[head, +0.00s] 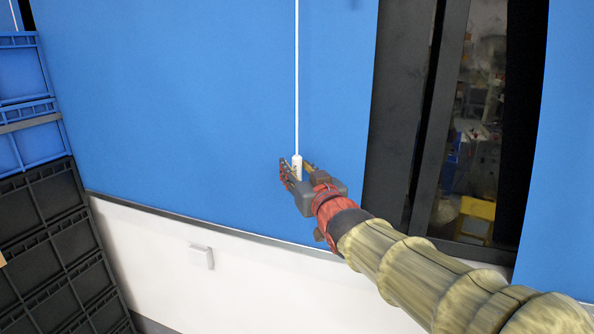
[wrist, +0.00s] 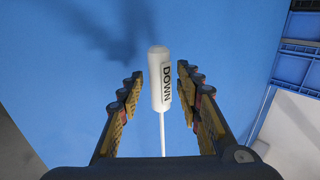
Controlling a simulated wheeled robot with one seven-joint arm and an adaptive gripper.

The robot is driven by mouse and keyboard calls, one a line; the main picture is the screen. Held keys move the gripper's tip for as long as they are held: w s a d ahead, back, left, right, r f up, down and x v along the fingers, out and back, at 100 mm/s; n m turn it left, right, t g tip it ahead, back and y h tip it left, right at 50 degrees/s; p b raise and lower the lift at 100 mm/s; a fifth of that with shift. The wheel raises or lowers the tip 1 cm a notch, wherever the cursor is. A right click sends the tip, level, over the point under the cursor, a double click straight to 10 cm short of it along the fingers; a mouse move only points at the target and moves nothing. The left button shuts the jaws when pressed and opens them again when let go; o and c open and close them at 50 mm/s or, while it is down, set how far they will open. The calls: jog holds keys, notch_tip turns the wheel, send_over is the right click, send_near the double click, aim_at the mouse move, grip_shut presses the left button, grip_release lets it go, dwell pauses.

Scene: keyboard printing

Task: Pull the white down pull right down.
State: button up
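The white down pull (head: 297,166) hangs at the lower end of a thin white cord (head: 297,80) in front of the blue wall. In the wrist view the pull (wrist: 160,80) shows the word DOWN, and its cord (wrist: 162,135) runs from it towards the gripper's palm. My gripper (head: 296,164) is at the pull in the head view. In the wrist view my gripper (wrist: 160,76) is open, with one finger on each side of the pull. A blue gap shows on both sides, so neither finger appears to touch it.
Blue crates (head: 24,68) and black crates (head: 45,225) are stacked at the left. A dark-framed window (head: 470,120) is at the right. A small white box (head: 201,256) is on the white lower wall. The blue wall (head: 190,100) around the pull is clear.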

jog(key=v, duration=1.2)
jog(key=s+d+f+g+h, duration=0.2)
jog(key=s+d+f+g, duration=0.1)
jog(key=f, duration=0.5)
jog(key=s+d+f+g+h, duration=0.2)
jog(key=s+d+f+g, duration=0.15)
jog(key=f, duration=0.45)
jog(key=s+d+f+m+g+h, duration=0.1)
jog(key=s+d+f, duration=0.3)
jog(key=s, duration=0.6)
jog(key=s+d+f+m+g, duration=0.2)
jog(key=s+d+f+g, duration=0.2)
jog(key=s, duration=0.6)
jog(key=shift+d+f+m+h, duration=0.15)
jog(key=shift+d+m+h, duration=0.25)
jog(key=shift+d, duration=0.05)
